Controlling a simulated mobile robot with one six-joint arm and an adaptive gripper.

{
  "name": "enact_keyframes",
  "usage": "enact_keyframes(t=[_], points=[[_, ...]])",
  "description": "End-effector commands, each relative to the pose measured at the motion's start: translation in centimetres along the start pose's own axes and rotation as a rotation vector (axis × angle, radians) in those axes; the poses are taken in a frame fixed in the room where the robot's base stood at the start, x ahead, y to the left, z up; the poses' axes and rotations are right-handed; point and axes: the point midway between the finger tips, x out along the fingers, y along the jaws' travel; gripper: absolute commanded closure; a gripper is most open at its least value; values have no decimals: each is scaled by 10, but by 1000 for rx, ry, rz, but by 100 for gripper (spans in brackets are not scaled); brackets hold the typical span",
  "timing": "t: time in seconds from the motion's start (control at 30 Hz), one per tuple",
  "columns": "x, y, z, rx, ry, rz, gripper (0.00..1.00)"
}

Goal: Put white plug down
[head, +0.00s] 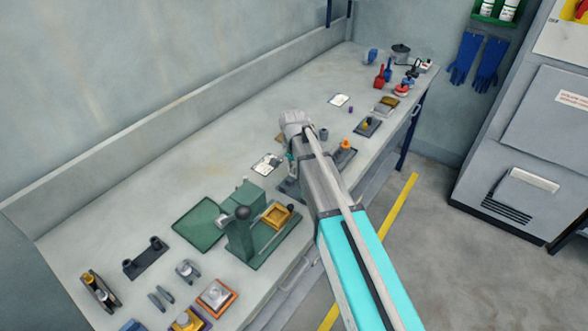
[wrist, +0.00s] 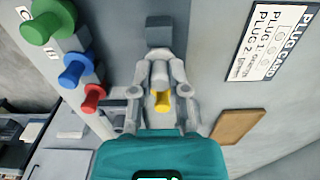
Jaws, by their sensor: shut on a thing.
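In the wrist view my gripper (wrist: 161,90) is shut on a small pale piece with a yellow part, which I take for the white plug (wrist: 159,72). The fingers hide part of it. A grey block (wrist: 160,31) is just beyond it in the picture; I cannot tell whether the two touch. In the head view my arm crosses the middle of the bench and mostly hides my gripper and the plug.
In the wrist view green (wrist: 47,27), blue (wrist: 75,70) and red (wrist: 93,98) knobs line the left side. A plug card (wrist: 274,42) and a brown pad (wrist: 240,127) lie at right. In the head view a green press (head: 240,235) stands left of my arm.

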Motion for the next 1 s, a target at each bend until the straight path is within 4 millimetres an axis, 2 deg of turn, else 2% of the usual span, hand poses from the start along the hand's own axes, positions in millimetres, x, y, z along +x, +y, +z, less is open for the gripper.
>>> enact_keyframes(t=[0.3,0.33,0.5,1.0], points=[[8,0,0,0,0,0,100],[7,0,0,0,0,0,75],[7,0,0,0,0,0,45],[4,0,0,0,0,0,45]])
